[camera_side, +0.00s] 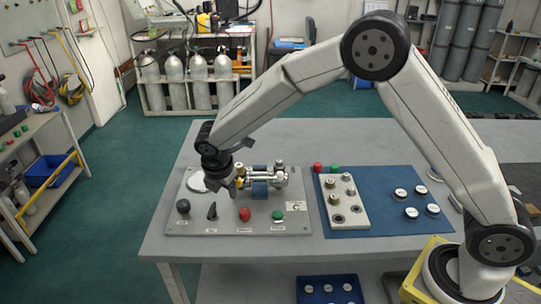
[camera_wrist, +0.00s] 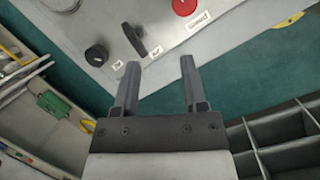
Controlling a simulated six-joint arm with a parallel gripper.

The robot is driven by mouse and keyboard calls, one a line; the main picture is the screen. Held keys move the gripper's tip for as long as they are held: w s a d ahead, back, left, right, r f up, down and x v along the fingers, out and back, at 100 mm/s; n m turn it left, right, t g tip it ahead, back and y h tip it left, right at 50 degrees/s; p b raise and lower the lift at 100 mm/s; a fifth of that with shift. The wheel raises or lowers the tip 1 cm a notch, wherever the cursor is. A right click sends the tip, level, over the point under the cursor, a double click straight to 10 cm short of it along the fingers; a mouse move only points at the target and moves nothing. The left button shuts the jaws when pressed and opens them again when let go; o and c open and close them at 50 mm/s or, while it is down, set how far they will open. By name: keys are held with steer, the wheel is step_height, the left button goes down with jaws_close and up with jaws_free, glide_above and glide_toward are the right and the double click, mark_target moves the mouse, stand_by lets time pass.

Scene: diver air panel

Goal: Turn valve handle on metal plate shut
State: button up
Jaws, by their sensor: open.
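The metal plate (camera_side: 180,222) lies on the front left of the grey table. A black lever-shaped valve handle (camera_side: 212,211) stands on its front row, between a black round knob (camera_side: 183,206) and a red button (camera_side: 245,214). In the wrist view the handle (camera_wrist: 135,40) lies diagonally beyond my left fingertip, with the knob (camera_wrist: 97,55) to its left. My gripper (camera_side: 232,187) hangs over the plate, behind the handle in the side view. In the wrist view its two fingers (camera_wrist: 160,64) are apart with nothing between them. Whether a finger touches anything is unclear.
A brass and silver fitting with blue supports (camera_side: 262,182) stands at the plate's back, close to my gripper. A green button (camera_side: 278,216) is at the front right. A blue mat (camera_side: 370,220) with a pale fitting block (camera_side: 343,205) lies to the right.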

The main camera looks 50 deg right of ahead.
mark_target(212, 209)
steer(key=w+a+n, duration=0.1)
steer(key=w+a+f+n, duration=0.1)
steer(key=n, duration=0.1)
steer(key=w+a+f+n+h, duration=0.1)
steer(key=a, duration=0.1)
steer(key=shift+w+n+t, duration=0.3)
steer(key=shift+w+n, duration=0.1)
steer(key=shift+x, duration=3.85)
jaws_close()
